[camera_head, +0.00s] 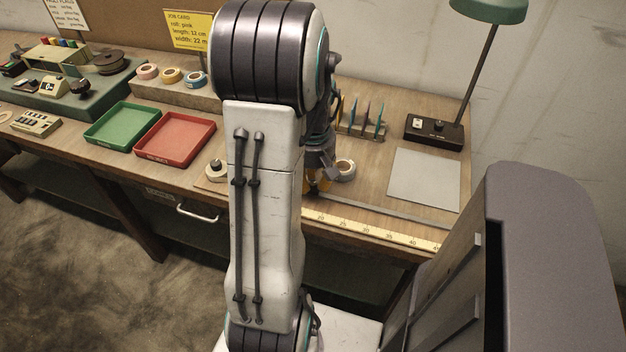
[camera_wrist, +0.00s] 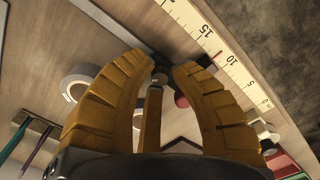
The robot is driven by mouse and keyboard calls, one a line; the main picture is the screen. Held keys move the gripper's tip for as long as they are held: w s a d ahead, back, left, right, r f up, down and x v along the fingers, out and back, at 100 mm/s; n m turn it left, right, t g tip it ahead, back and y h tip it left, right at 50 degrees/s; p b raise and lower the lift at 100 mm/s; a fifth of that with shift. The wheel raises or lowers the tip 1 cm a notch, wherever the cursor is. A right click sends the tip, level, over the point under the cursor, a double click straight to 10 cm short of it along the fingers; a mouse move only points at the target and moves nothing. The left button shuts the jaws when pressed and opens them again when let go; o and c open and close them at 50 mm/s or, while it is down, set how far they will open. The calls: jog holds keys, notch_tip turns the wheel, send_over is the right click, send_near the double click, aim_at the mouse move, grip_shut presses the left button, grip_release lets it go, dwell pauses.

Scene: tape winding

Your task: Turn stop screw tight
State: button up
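My gripper (camera_wrist: 166,70) has two ribbed yellow fingers that curve in toward each other over the bench, beside the ruler. I cannot tell whether both fingertips touch the knob. In the head view my gripper (camera_head: 318,186) is partly hidden behind my arm, low over the ruler's left part. The stop screw cannot be made out there.
The yellow ruler (camera_head: 375,232) runs along the bench front. A tape roll (camera_head: 345,170) lies just right of my gripper. A grey sheet (camera_head: 425,178) and a lamp base (camera_head: 434,132) are farther right. Red (camera_head: 176,138) and green (camera_head: 122,126) trays stand left.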

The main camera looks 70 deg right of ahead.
grip_shut()
jog(key=n, duration=0.4)
jog(key=shift+n, duration=0.4)
jog(key=shift+o, duration=2.2)
grip_release()
jog(key=shift+r, duration=0.1)
